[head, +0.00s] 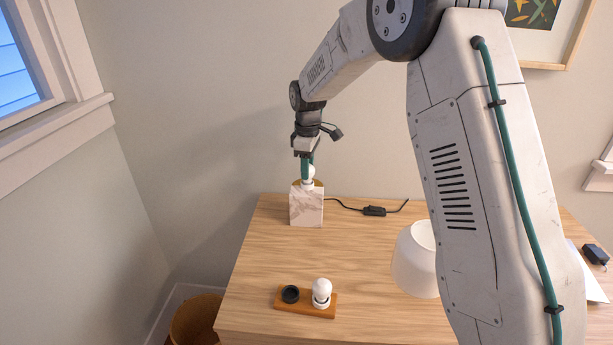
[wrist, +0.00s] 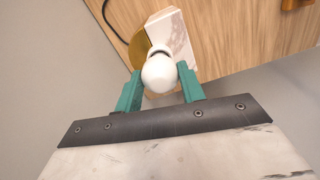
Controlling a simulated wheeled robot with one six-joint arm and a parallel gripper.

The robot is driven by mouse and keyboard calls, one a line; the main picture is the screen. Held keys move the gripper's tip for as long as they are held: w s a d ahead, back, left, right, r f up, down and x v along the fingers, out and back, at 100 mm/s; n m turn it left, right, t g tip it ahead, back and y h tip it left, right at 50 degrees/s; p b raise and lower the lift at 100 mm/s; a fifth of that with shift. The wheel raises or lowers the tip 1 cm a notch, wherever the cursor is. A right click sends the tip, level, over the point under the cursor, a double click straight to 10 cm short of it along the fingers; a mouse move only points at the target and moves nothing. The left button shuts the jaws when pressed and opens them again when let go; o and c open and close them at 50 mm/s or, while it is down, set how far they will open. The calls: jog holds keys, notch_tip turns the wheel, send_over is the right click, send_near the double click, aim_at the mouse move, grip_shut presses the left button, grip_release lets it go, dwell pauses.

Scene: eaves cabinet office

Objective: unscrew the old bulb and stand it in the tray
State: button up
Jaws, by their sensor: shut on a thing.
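The old bulb (wrist: 160,74) is white and round, and sits upright at the top of the marble lamp base (head: 306,208). My gripper (head: 308,168) is above the lamp base at the back of the cabinet top. In the wrist view its green fingers (wrist: 160,88) are shut on the bulb from both sides. A brass part (wrist: 139,47) shows beside the bulb. The wooden tray (head: 306,311) lies near the front edge. Its left spot holds an empty black ring (head: 290,294). Another white bulb (head: 321,290) stands upright in its right spot. The old bulb's thread is hidden.
A white lampshade (head: 412,262) stands to the right of the tray, partly behind my arm. A black cord with a switch (head: 374,211) runs right from the lamp base. A wall stands close behind. The wood between lamp and tray is clear.

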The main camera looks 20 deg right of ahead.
jog(key=shift+n, duration=0.3)
jog(key=n, duration=0.7)
jog(key=shift+n, duration=0.3)
jog(key=n, duration=0.3)
jog(key=shift+n, duration=0.3)
jog(key=n, duration=0.4)
jog(key=o, duration=1.1)
